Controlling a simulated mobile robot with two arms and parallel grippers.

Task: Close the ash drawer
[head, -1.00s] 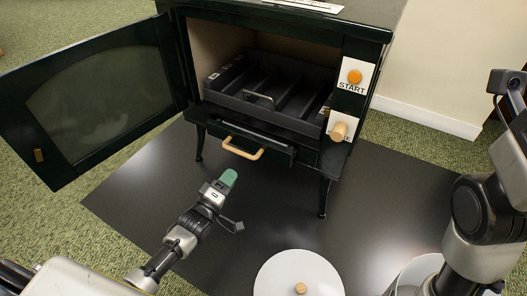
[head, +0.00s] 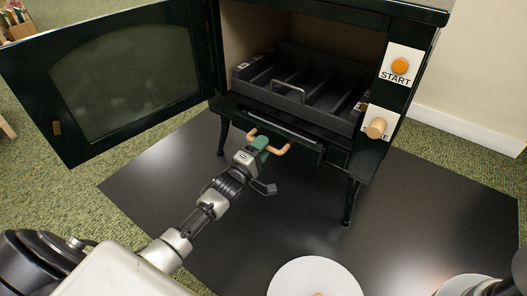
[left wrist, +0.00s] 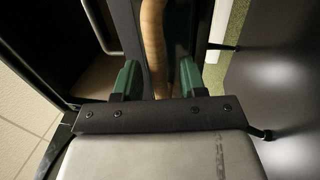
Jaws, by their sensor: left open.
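The black stove's ash drawer (head: 311,152) sits under the firebox, and its front stands out a little from the body. Its wooden bar handle (head: 281,150) is on the front; the handle also shows in the left wrist view (left wrist: 153,45). My left gripper (head: 262,143), with green fingertips, is at the handle. In the left wrist view its open fingers (left wrist: 159,78) lie on either side of the handle, with gaps beside it. I cannot tell whether a finger touches it. My right gripper is out of view.
The stove's glass door (head: 125,82) hangs wide open at left. A black slotted tray (head: 310,85) with a metal handle is in the firebox. A START button (head: 400,66) and wooden knob (head: 376,127) are at right. A white round lid (head: 315,277) lies on the dark floor plate (head: 420,215).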

